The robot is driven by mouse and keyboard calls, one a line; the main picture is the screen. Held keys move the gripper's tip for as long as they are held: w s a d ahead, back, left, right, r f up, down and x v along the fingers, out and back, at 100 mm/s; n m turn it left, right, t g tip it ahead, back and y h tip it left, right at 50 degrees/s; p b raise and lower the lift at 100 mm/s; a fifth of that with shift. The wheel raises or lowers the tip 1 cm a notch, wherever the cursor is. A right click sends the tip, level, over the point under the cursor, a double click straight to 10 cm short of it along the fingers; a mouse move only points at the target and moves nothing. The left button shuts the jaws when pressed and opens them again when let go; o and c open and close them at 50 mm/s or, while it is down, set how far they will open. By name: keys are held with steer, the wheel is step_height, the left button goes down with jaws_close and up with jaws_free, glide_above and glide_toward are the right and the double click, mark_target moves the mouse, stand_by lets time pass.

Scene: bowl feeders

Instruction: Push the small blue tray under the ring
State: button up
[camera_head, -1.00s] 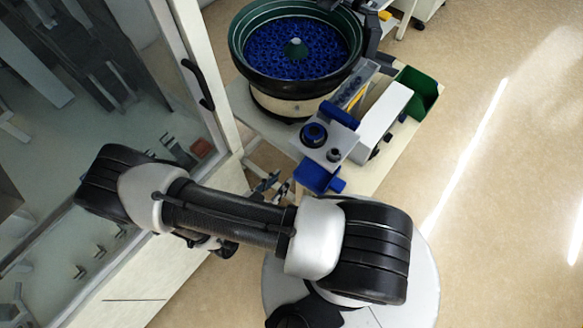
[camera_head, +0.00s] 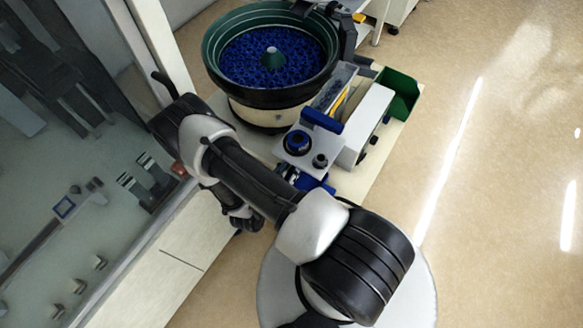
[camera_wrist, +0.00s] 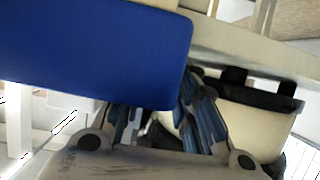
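The small blue tray (camera_head: 318,184) shows at the front edge of the grey plate, partly hidden by my arm and gripper. In the wrist view a large blue face, apparently the tray (camera_wrist: 100,50), fills the upper left, very close. The dark ring (camera_head: 297,143) with a blue inner edge sits on the grey plate behind the tray. My gripper (camera_head: 288,174) is beside the tray's left side. In the wrist view my gripper (camera_wrist: 160,118) has its fingers apart with nothing seen between them; their tips are partly hidden by the blue face. Contact cannot be told.
A bowl feeder (camera_head: 270,55) full of blue parts stands behind the plate. A blue block (camera_head: 322,120), a white box (camera_head: 366,125) and a green bin (camera_head: 398,92) stand to the right. A glass-fronted cabinet (camera_head: 100,220) is close on the left. The floor at right is clear.

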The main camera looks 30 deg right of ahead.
steer(key=shift+d, duration=0.1)
steer(key=shift+c, duration=0.2)
jaws_close()
stand_by(0.4)
